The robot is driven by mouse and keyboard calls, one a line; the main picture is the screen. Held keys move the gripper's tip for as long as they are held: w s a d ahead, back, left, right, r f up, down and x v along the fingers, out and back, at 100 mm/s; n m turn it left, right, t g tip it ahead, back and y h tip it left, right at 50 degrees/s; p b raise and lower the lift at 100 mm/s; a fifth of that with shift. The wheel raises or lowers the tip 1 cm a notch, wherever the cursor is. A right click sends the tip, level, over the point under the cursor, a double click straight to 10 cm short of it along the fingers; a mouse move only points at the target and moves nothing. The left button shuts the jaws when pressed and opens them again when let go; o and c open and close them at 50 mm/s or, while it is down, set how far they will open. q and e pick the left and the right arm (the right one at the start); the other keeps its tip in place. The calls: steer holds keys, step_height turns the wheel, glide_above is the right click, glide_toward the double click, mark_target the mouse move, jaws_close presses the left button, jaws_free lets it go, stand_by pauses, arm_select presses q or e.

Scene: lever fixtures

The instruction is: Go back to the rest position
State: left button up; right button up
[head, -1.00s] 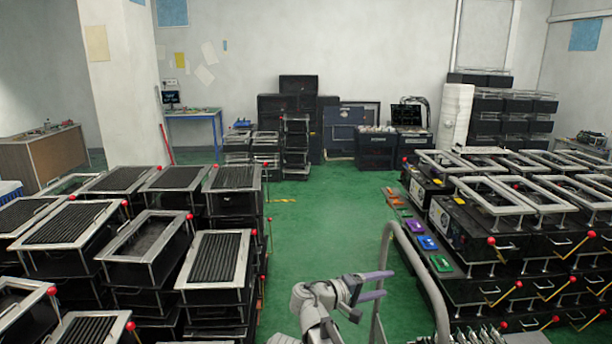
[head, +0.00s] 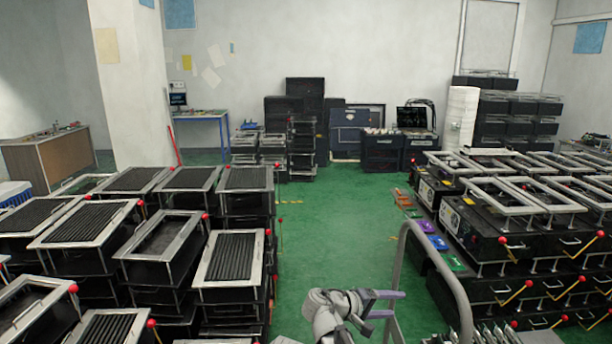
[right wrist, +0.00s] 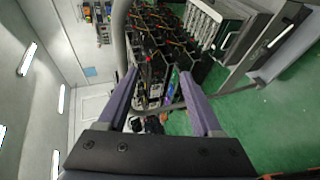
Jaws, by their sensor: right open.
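My right gripper (head: 390,304) shows low in the head view, right of the middle, above the green floor. In the right wrist view its two purple-grey fingers (right wrist: 160,76) stand wide apart with nothing held between them. A curved grey rail (head: 424,262) rises just right of the gripper in the head view. In the right wrist view, black units with red-knobbed levers show beyond the fingertips. My left gripper is not in view.
Stacked black units with grey frames and red-knobbed levers stand at left (head: 234,258) and right (head: 485,226). A green floor aisle (head: 335,215) runs between them. Dark cases (head: 382,152) and a blue table (head: 200,115) stand at the back wall.

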steer(key=s+f+m+g+y, duration=0.2)
steer(key=s+f+g+y, duration=0.2)
steer(key=s+f+y, duration=0.7)
steer(key=s+a+f+n, duration=0.1)
steer(key=s+a, duration=0.4)
steer(key=a, duration=0.3)
steer(key=s+a+f+n+g, duration=0.1)
steer(key=s+a+f, duration=0.1)
steer(key=s+a, duration=0.3)
steer(key=a, duration=0.2)
steer(key=shift+s+a+y, duration=0.15)
steer(key=shift+a+y, duration=0.15)
steer(key=shift+a, duration=0.05)
stand_by(1.0)
